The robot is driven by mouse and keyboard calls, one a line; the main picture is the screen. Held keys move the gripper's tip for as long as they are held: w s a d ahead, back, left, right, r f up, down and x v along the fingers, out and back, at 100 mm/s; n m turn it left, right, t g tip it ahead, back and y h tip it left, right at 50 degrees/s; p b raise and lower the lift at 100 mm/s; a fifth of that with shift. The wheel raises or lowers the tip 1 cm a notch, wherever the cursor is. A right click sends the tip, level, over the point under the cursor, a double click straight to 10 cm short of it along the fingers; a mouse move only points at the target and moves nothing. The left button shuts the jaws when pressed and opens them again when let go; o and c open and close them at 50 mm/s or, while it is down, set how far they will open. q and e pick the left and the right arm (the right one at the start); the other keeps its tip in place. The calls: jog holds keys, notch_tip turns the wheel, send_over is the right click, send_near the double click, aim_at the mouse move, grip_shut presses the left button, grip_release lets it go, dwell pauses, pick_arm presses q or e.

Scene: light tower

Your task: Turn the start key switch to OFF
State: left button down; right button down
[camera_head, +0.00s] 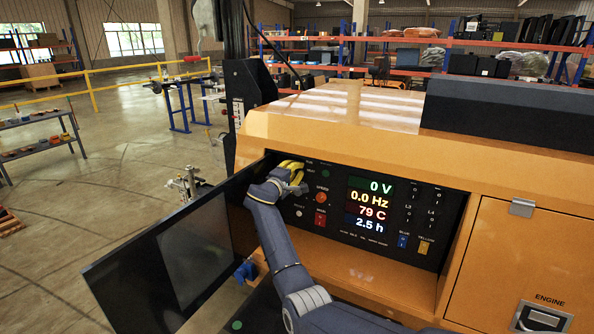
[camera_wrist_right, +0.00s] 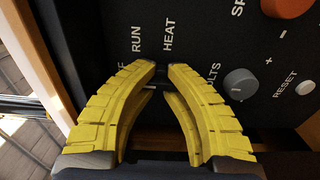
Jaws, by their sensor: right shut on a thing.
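The control panel (camera_head: 327,192) is a black face set in the yellow-orange light tower body. My right gripper (camera_head: 292,172) is at the panel's upper left corner, its yellow fingers against the panel. In the right wrist view the fingertips (camera_wrist_right: 163,70) are closed together just below the RUN and HEAT labels, shut on the start key switch (camera_wrist_right: 151,87). Only a small bit of metal shows between the fingers; most of the switch is hidden, so its setting cannot be read. The OFF label is partly covered by the left finger. My left gripper is not in view.
An orange knob (camera_wrist_right: 286,6), a grey VOLTS knob (camera_wrist_right: 239,83) and a RESET button (camera_wrist_right: 304,88) sit right of the fingers. The open panel door (camera_head: 165,255) hangs at left. Lit readouts (camera_head: 369,203) show 0 V, 0.0 Hz, 79 C and 2.5 h.

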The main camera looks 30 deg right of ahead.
dwell(0.4)
jog(key=c, duration=0.9)
grip_release()
jog(key=v, duration=1.2)
